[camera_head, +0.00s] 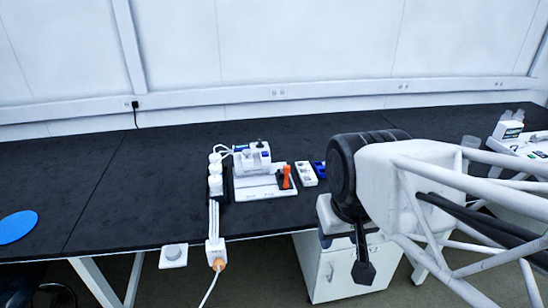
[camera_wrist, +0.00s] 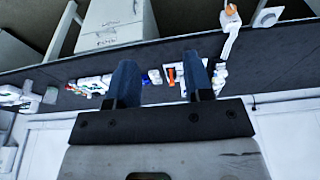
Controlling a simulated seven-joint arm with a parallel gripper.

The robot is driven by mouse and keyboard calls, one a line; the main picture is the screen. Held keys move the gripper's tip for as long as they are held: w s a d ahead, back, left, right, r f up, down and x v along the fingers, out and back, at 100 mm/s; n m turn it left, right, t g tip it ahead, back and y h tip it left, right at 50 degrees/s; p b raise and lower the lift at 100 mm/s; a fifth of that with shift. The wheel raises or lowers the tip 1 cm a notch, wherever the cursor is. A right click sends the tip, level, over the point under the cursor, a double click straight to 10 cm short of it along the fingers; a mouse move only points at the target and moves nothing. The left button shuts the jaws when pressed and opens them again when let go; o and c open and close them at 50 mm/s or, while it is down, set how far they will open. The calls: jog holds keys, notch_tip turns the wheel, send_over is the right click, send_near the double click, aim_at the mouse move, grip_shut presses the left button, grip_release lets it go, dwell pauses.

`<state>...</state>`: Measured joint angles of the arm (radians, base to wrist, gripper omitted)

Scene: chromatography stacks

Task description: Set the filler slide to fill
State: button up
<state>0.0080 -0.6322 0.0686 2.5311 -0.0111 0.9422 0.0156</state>
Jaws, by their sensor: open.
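The filler (camera_head: 252,160) is a small white bench unit on a white base plate (camera_head: 262,190) in the head view. An orange upright part (camera_head: 286,177), which looks like the slide, stands at the plate's right end; its setting is too small to read. In the wrist view the orange part (camera_wrist: 171,76) and the white unit (camera_wrist: 198,62) show beyond my fingers, the unit partly hidden by one of them. My gripper (camera_wrist: 160,78) is open and empty, fingers wide apart. In the head view my gripper (camera_head: 362,268) hangs right of the filler and in front of the bench edge, apart from it.
A white tray (camera_head: 306,174) and a blue item (camera_head: 319,170) lie right of the filler. A blue disc (camera_head: 17,227) lies far left. The bench (camera_head: 110,190) between is clear.

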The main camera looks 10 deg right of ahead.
jog(key=w+d+r+n+h, duration=0.15)
jog(key=w+n, duration=0.25)
jog(key=w, duration=1)
jog(key=n+g+h, duration=0.3)
jog(key=n, duration=1.1)
send_over(287, 166)
jog(key=a, duration=0.3)
notch_tip(287, 166, down, 20)
jog(key=shift+s+a+f, duration=0.1)
jog(key=shift+x, duration=3.9)
grip_shut()
